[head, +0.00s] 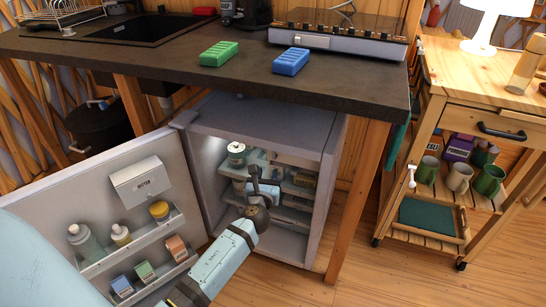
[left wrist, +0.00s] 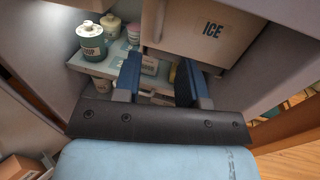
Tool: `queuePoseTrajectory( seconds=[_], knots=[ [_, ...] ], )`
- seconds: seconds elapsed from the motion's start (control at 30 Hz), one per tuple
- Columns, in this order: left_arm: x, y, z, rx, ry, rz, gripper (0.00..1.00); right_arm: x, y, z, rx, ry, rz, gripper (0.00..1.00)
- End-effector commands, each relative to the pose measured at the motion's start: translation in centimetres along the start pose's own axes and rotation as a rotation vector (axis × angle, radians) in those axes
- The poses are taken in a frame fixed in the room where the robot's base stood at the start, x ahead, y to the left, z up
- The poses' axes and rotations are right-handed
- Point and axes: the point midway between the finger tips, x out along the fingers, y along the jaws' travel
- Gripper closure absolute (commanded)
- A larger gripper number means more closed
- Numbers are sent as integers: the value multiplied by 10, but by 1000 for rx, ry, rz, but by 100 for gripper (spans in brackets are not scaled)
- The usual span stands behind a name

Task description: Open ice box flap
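The ice box flap (left wrist: 205,32) is a pale panel marked ICE, high inside the small fridge (head: 330,165). It looks closed in the left wrist view. My left gripper (head: 262,183) is inside the open fridge in the head view. In the left wrist view its two dark blue fingers (left wrist: 161,75) are apart, with nothing held between them. The fingertips are close to the flap's lower edge; I cannot tell whether they touch it. In the head view the flap is hard to make out behind the gripper. My right gripper is not in view.
The fridge door (head: 95,190) stands open to the left, with a butter box (head: 142,183) and bottles on its shelves. Jars (left wrist: 91,40) stand on the fridge shelf left of the fingers. The countertop (head: 200,75) overhangs the fridge; a wooden cart (head: 480,85) stands right.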

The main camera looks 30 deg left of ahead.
Motion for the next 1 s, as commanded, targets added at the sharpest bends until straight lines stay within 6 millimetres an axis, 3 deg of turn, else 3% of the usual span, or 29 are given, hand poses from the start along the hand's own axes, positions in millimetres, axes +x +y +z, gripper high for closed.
queuePoseTrajectory(
  seconds=[0.3,0.5,0.7,0.97,1.0],
  knots=[
    [70,0,-2,-3,-2,0,62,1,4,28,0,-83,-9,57],
    [99,0,-2,-3,0,-1,62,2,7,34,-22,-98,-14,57],
    [110,0,-1,-3,1,0,62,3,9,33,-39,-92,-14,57],
    [111,0,0,-3,1,-1,62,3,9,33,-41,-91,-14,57],
    [111,0,0,-3,1,-1,71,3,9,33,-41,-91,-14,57]
  ],
)
